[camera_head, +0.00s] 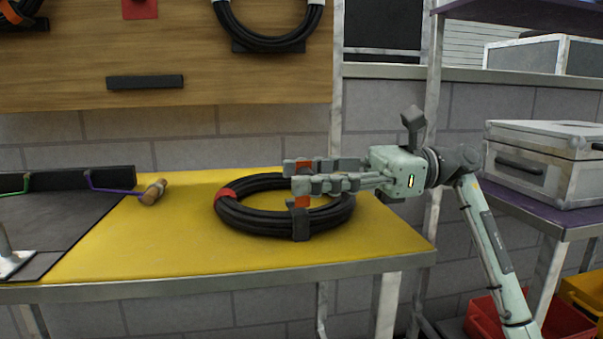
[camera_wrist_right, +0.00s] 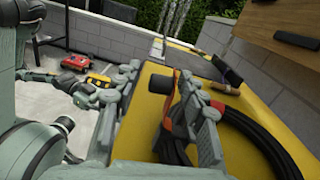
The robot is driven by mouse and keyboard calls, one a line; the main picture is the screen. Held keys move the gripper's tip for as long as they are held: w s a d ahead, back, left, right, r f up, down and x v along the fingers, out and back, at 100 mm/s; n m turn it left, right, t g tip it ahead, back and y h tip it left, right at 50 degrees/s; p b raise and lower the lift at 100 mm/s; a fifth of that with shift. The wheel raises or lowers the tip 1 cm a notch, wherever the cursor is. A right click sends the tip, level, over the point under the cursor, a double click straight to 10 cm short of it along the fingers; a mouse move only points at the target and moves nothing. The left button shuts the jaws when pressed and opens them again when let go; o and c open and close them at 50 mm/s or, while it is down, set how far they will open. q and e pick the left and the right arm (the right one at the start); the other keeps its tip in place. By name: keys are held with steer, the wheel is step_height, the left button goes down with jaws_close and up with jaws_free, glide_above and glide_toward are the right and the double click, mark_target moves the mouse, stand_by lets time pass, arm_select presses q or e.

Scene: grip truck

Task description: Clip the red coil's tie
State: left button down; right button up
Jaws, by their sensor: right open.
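A black coil (camera_head: 245,215) with a red band (camera_head: 226,192) on its left side lies flat on the yellow table. It also shows in the wrist view (camera_wrist_right: 262,140). An orange-red tie (camera_head: 302,201) stands up from its near side, above a black block-like clip (camera_head: 300,224). My right gripper (camera_head: 298,174) is open just above the coil, its fingers at the tie's upper part. In the wrist view the tie (camera_wrist_right: 170,105) shows between the open fingers (camera_wrist_right: 160,75); contact is unclear. My left gripper (camera_wrist_right: 85,95) is small in the wrist view, away from the table; its jaws are unclear.
The yellow table top (camera_head: 190,250) is clear in front of the coil. A wooden-headed tool (camera_head: 153,192) and a black rail (camera_head: 75,179) lie to the left. A metal case (camera_head: 545,160) stands on a shelf at right. Another black coil (camera_head: 268,42) hangs on the wall board.

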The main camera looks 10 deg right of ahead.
steer(key=shift+a, duration=0.5)
steer(key=shift+c, duration=0.4)
jaws_close()
